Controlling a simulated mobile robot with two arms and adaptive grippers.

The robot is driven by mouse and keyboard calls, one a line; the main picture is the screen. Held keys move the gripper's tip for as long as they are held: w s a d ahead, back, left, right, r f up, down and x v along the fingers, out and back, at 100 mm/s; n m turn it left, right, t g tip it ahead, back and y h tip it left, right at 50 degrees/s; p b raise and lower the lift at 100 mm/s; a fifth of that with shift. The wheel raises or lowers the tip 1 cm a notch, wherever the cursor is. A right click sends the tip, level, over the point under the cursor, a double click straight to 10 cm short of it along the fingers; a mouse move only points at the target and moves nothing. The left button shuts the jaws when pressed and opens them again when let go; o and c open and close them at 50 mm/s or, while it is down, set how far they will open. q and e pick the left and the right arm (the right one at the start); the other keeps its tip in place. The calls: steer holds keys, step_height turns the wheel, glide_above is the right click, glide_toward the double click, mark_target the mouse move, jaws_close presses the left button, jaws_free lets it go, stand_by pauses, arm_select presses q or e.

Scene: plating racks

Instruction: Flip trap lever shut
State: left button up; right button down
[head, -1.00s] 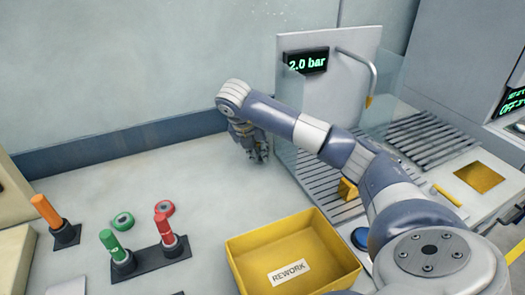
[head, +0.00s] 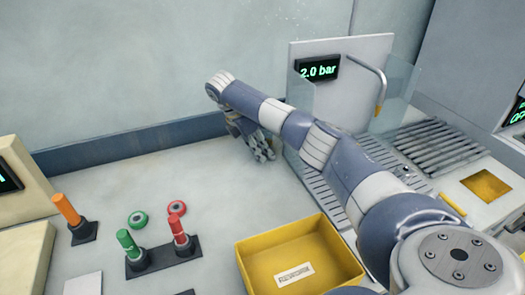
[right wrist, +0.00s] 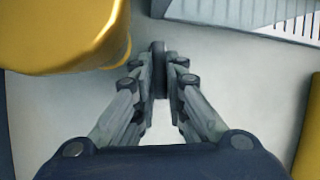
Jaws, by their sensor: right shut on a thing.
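Three coloured levers stand on dark bases at the left of the head view: an orange lever (head: 67,209), a green lever (head: 129,243) and a red lever (head: 179,230). All lean somewhat; no label shows which is the trap lever. My right gripper (head: 267,154) points down over the bench beside the clear panel, well right of the levers. In the right wrist view its fingers (right wrist: 160,82) are closed together on a small dark, rounded thing (right wrist: 158,56), seen edge-on and not clearly identified. My left gripper is out of view.
A yellow bin (head: 322,231) stands in front of the gripper. A slatted rack (head: 433,146), clear panels and a 2.0 bar display (head: 318,68) are at right. The bench between is clear.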

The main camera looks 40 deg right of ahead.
steer(key=shift+w+d+r+m+g, duration=0.1)
steer(key=shift+w+d+m+g, duration=0.15)
steer(key=shift+m, duration=0.55)
steer(key=shift+w, duration=0.1)
steer(key=c, duration=1.6)
jaws_free()
steer(key=shift+c, duration=0.2)
steer(key=shift+a, duration=0.1)
steer(key=v, duration=0.8)
